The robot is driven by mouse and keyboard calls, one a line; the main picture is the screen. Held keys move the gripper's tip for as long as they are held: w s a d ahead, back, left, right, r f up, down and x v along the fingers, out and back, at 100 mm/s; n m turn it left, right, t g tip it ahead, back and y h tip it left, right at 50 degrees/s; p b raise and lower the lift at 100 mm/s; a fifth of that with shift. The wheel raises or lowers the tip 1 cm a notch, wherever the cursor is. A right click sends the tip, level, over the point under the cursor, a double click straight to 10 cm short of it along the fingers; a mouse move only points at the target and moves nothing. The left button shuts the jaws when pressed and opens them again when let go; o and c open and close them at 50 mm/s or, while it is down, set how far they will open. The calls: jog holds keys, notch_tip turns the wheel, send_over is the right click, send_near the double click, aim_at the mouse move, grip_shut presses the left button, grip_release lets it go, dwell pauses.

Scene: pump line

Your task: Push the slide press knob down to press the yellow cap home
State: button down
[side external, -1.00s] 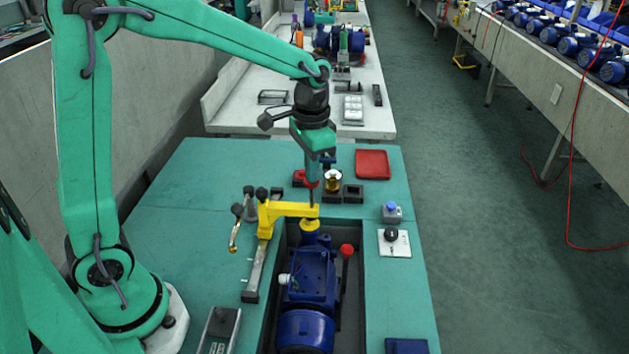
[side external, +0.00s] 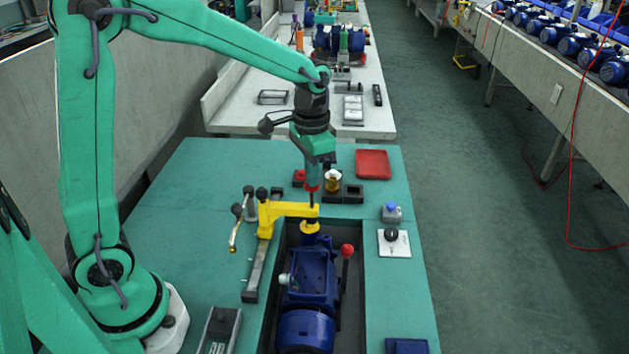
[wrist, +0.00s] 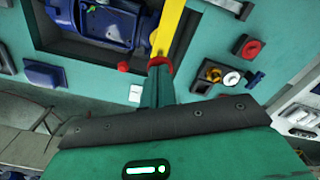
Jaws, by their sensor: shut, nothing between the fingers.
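The slide press is a yellow arm (side external: 283,210) reaching over the blue pump (side external: 310,280); the arm also shows in the wrist view (wrist: 171,25). A thin dark rod stands up from its end, topped by the red knob (side external: 312,188), which is partly hidden by my gripper. The yellow cap (side external: 309,227) sits directly below the arm's end, at the pump's top; its seat cannot be seen. My gripper (side external: 314,181) is shut, pointing down onto the knob and appearing to touch it. In the wrist view the red knob (wrist: 161,61) rims the fingertips.
A red-ball lever (side external: 347,250) stands right of the press beside the pump. A dark block with a gold ring (side external: 333,183) and a red tray (side external: 373,163) lie behind. A black knob on a white plate (side external: 402,246) is at the right. The left tabletop is mostly clear.

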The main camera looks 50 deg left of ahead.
jog(key=shift+r, duration=0.75)
jog(key=shift+r, duration=2.4)
jog(key=shift+s+a+r, duration=0.1)
jog(key=shift+s+r, duration=0.2)
jog(key=shift+s, duration=0.2)
jog(key=s+r+n+t, duration=0.1)
jog(key=s+t, duration=0.1)
jog(key=s, duration=0.6)
jog(key=s+a+n+t, duration=0.1)
jog(key=s+n+t, duration=0.1)
jog(key=s, duration=0.6)
jog(key=shift+s+a+r+t, duration=0.3)
jog(key=shift+r+t, duration=0.1)
jog(key=shift+t, duration=0.4)
